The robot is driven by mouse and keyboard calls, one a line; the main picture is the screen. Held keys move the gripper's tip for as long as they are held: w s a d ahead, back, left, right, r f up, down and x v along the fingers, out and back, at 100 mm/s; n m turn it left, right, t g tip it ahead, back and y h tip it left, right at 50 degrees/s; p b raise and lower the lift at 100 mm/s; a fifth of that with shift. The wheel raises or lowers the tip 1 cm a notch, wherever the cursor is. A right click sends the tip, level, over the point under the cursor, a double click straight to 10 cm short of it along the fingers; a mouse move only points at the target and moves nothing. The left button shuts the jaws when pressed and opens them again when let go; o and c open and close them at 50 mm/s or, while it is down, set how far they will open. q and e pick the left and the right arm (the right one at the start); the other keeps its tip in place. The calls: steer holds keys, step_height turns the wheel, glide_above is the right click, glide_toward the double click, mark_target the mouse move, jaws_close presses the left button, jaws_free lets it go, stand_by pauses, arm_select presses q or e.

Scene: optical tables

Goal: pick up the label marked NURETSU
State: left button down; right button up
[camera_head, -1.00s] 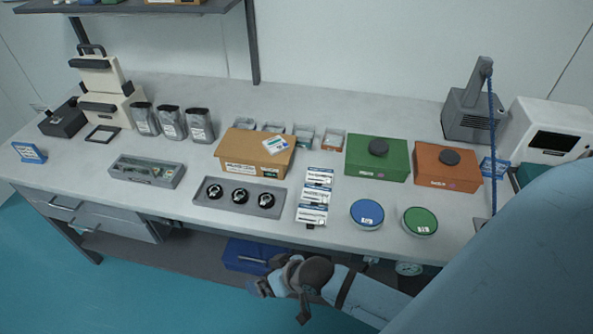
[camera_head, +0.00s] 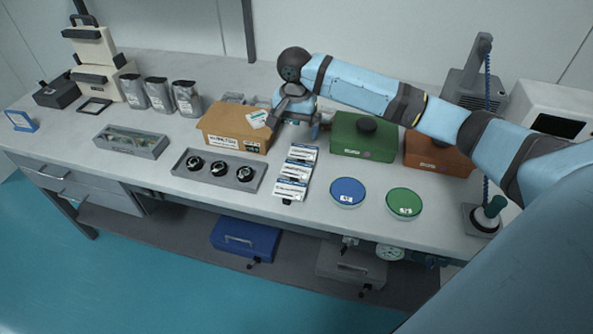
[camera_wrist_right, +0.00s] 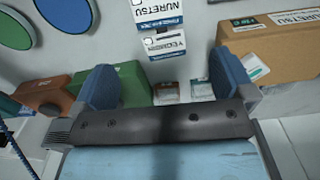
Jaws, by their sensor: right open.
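In the right wrist view, a white label (camera_wrist_right: 158,12) printed NURETSU, with a blue strip, shows at the top edge, partly cut off. Another label (camera_wrist_right: 164,42) lies beside it, nearer my gripper. In the head view they belong to a column of white-and-blue labels (camera_head: 292,188) on the bench, where the print is too small to read. My right gripper (camera_head: 300,118) is open and empty, above the back of the bench, behind the label column and beside the cardboard box. Its two blue fingers (camera_wrist_right: 168,82) stand wide apart. My left gripper is not in view.
The cardboard box (camera_head: 229,138), also printed NURETSU, carries a loose label (camera_head: 260,119) on top. Green (camera_head: 363,138) and orange (camera_head: 440,156) boxes stand right. Blue (camera_head: 347,191) and green (camera_head: 404,202) discs lie right of the labels; a grey tray (camera_head: 180,170) lies left.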

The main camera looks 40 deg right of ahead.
glide_above(297, 169)
steer(key=f, duration=0.8)
steer(key=shift+w+f, duration=0.1)
steer(key=shift+w, duration=0.1)
step_height(297, 169, down, 5)
steer(key=shift+s+f, duration=0.15)
steer(key=shift+f+p, duration=0.25)
steer(key=shift+p, duration=0.45)
stand_by(0.3)
steer(key=c, duration=0.6)
